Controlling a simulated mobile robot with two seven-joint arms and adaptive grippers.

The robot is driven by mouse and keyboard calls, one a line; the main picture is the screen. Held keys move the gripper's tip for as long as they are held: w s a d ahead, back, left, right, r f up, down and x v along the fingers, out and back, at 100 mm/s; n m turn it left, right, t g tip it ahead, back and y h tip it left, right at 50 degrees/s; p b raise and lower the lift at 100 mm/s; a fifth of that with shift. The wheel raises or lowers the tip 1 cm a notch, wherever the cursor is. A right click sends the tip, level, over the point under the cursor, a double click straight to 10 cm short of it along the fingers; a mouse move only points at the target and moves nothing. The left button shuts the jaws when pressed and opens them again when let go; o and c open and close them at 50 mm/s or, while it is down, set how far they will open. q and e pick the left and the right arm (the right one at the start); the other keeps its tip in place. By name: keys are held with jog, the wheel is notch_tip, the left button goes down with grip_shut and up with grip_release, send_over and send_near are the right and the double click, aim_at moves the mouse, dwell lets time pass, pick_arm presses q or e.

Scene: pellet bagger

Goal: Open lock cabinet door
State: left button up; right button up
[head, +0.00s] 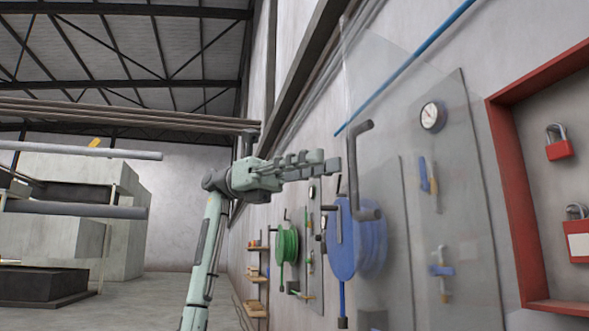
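The lock cabinet (506,190) is a red-framed box on the right wall, cut off by the right picture edge. Red padlocks (560,149) hang inside, and its front is uncovered. A clear pane (395,85), apparently its door, stands swung out to the left of the frame. A dark grey bar handle (353,165) is at the pane's far left edge. My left gripper (332,165) reaches in from the left with its fingertips just left of the handle. I cannot tell whether they touch it or how far the fingers are apart. My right gripper is out of view.
A green hose reel (287,245) and small shelves (257,279) are farther along the wall. Large grey blocks (80,180) stand at left. The floor between is clear.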

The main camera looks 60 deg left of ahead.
pick_arm(q)
jog(key=v, duration=0.6)
dwell(0.6)
